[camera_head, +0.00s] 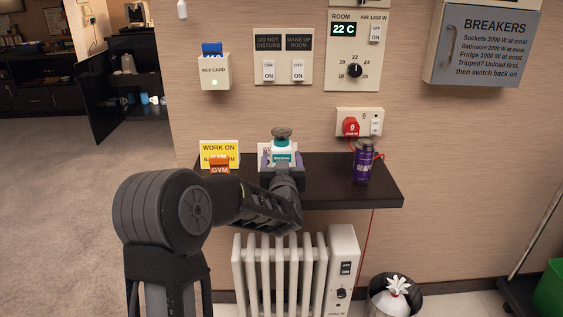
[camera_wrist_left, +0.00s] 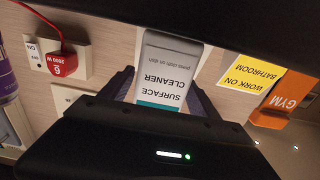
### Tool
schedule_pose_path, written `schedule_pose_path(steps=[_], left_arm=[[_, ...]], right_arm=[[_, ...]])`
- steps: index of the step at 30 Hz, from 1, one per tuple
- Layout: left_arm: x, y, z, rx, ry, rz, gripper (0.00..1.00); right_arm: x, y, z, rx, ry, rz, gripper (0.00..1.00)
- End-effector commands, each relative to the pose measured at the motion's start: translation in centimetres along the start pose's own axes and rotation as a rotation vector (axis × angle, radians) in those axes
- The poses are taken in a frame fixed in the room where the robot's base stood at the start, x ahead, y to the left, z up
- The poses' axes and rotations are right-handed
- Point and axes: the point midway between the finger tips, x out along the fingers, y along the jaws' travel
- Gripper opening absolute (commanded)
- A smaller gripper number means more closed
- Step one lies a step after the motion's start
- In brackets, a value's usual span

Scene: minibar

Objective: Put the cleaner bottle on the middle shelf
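The cleaner bottle (camera_head: 282,146), white and teal with a grey-brown top, is above the dark wall shelf (camera_head: 330,187). My arm hides its base, so I cannot tell whether it rests on the shelf. In the left wrist view its label reads "SURFACE CLEANER" (camera_wrist_left: 170,75). My left gripper (camera_head: 281,160) has one finger on each side of the bottle. The fingers stand apart, with a visible gap on at least one side; they also show in the wrist view (camera_wrist_left: 160,92). My right gripper is not in view. A dark open cabinet with shelves (camera_head: 125,48) is at the back left.
A purple can (camera_head: 362,162) stands on the wall shelf, right of the bottle. A yellow "WORK ON BATHROOM" card (camera_head: 219,148) and an orange GYM tag (camera_head: 219,167) are to the left. A white radiator (camera_head: 343,270) and a bin (camera_head: 395,297) stand below. Carpet at left is clear.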

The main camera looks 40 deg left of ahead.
Motion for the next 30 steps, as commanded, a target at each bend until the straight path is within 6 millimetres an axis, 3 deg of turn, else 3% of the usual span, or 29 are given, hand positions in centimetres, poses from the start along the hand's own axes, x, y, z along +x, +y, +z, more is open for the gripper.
schedule_pose_path(steps=[25, 30], left_arm=[[0.0, 0.0, 0.0, 0.0, 0.0, 0.0, 0.01], [0.02, 0.01, -0.19, -0.001, 0.004, 0.0, 0.0]], right_arm=[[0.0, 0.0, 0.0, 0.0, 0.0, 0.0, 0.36], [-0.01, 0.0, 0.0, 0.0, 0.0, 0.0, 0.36]])
